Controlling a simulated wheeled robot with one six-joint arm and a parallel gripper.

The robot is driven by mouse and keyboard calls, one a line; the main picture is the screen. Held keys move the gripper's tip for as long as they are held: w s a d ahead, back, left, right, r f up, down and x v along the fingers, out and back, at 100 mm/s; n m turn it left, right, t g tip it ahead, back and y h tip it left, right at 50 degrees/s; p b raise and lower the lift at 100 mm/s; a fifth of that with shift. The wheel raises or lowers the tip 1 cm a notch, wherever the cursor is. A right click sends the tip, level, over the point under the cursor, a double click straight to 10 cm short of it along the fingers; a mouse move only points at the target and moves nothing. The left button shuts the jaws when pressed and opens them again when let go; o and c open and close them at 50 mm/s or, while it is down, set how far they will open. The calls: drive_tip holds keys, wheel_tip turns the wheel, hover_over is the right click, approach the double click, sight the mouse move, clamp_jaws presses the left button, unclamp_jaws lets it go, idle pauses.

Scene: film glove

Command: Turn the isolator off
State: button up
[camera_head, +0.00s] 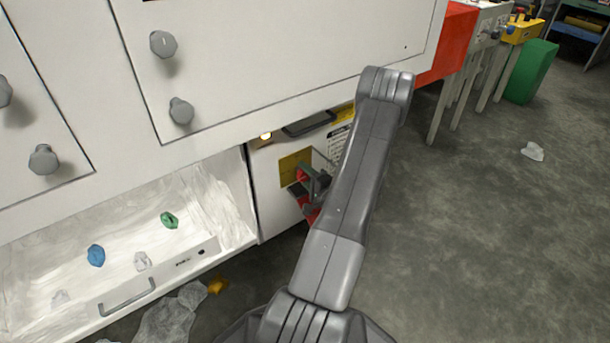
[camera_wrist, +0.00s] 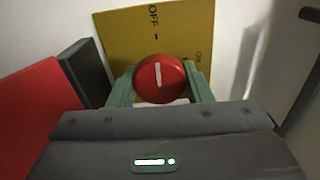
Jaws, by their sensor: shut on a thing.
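The isolator is a round red knob (camera_wrist: 160,79) with a white bar on its face, set on a yellow plate (camera_wrist: 160,25) marked OFF at the top and ON at the right. The bar stands nearly upright, toward OFF. My gripper (camera_wrist: 160,88) has its green fingers on the left and right sides of the knob and is shut on it. In the head view, the yellow plate (camera_head: 294,166) shows on the white cabinet front, and my gripper (camera_head: 305,178) and the knob are partly hidden there by my arm.
A red block (camera_wrist: 35,110) and a dark bar (camera_wrist: 84,70) stand close left of my gripper in the wrist view. An open drawer (camera_head: 127,290) with crumpled scraps lies to the left. Open grey floor (camera_head: 480,220) lies to the right.

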drive_tip(key=shift+n, duration=0.3)
idle(0.4)
drive_tip(key=o, duration=1)
drive_tip(key=shift+s, duration=0.1)
drive_tip(key=p+v, duration=0.3)
drive_tip(key=v, duration=1)
drive_tip(key=shift+s+d, duration=0.25)
drive_tip(key=shift+s, duration=0.05)
drive_tip(key=b+x, duration=0.3)
drive_tip(key=x, duration=1.1)
